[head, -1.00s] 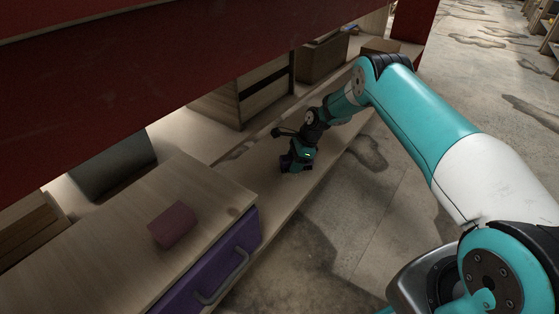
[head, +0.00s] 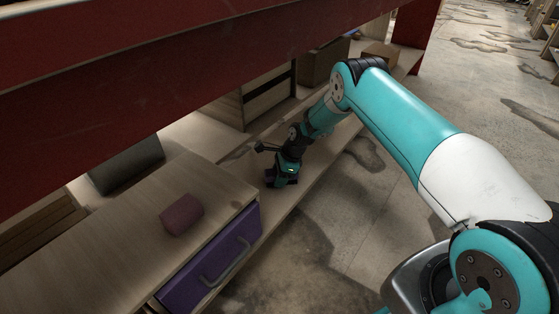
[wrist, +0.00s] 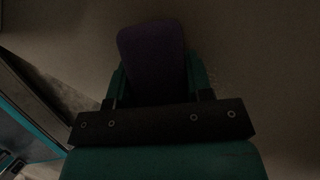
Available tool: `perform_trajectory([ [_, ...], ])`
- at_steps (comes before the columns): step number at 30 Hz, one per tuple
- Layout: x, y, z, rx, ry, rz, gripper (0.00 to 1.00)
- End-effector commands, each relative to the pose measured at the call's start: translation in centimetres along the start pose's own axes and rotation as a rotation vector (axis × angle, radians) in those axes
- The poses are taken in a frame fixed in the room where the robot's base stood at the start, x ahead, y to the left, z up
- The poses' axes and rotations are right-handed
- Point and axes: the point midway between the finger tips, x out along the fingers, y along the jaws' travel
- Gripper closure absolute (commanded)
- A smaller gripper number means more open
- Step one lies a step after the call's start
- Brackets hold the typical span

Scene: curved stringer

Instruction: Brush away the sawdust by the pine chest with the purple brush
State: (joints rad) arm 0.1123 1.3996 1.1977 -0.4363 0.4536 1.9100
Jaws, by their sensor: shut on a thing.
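My gripper (head: 284,183) is low over the pale shelf board, just right of the cabinet with the purple drawer. It is shut on the purple brush (wrist: 152,62), whose dark purple body fills the space between the fingers in the wrist view. In the head view the brush is mostly hidden by my gripper. A light wooden chest with a dark band (head: 268,103), which may be the pine chest, stands behind my gripper on the shelf. I cannot clearly make out sawdust; the wrist view is dark and shows only faint specks beside the right finger.
A wooden cabinet (head: 110,235) with a purple drawer front (head: 210,262) stands at left. A dull red block (head: 182,215) lies on its top. A red beam (head: 150,75) crosses above the shelf. Stained concrete floor (head: 330,225) is clear at right.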

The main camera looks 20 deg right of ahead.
Motion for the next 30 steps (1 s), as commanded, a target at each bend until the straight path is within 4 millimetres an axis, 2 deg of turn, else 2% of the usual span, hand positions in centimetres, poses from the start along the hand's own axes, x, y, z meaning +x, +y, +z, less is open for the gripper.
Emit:
perform_trajectory([
  [3, -2.1, -0.1, 0.7, 0.001, -0.001, -0.003, 0.72],
  [21, -7.2, -0.2, 1.8, 0.012, -0.001, -0.006, 0.72],
  [30, -7.8, -0.2, 1.9, 0.013, -0.001, -0.007, 0.72],
])
